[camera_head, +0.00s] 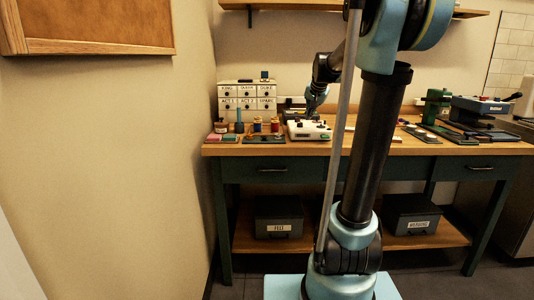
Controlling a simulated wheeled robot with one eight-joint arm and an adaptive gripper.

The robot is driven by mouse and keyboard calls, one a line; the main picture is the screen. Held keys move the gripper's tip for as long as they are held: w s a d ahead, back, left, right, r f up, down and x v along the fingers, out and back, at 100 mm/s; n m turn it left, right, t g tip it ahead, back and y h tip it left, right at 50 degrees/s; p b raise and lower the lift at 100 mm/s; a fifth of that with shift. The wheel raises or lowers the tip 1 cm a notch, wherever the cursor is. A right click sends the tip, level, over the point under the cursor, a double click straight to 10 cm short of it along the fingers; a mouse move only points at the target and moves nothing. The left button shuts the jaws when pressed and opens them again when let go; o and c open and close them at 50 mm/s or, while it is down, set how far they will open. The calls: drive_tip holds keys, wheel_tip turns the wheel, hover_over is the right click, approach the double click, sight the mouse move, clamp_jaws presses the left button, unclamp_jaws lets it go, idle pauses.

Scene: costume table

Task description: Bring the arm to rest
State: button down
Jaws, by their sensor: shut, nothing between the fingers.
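My arm rises in front of the workbench (230,149), and its end reaches out over the left half of the bench. My gripper (312,108) points down there, small and dark in the head view. It looks shut with nothing held, just above or behind a white device (306,131) with knobs. Whether it touches anything is too small to tell.
A labelled white drawer cabinet (246,96) stands at the back left, with thread spools (257,124) before it. A green machine (435,105) and a blue machine (482,108) stand to the right. A shelf (285,5) hangs above. Two dark boxes (279,219) (411,214) sit below.

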drive_tip(key=s+f+n+g, duration=0.1)
drive_tip(key=s+f+n, duration=0.1)
drive_tip(key=s+f, duration=0.6)
drive_tip(key=s+f+n+g, duration=0.2)
drive_tip(key=s+f, duration=0.6)
drive_tip(key=s, duration=1.2)
drive_tip(key=s+f+n+g+h, duration=0.1)
drive_tip(key=s+f+n+g, duration=0.1)
drive_tip(key=s+f, duration=0.7)
drive_tip(key=s, duration=0.4)
drive_tip(key=shift+s, duration=0.4)
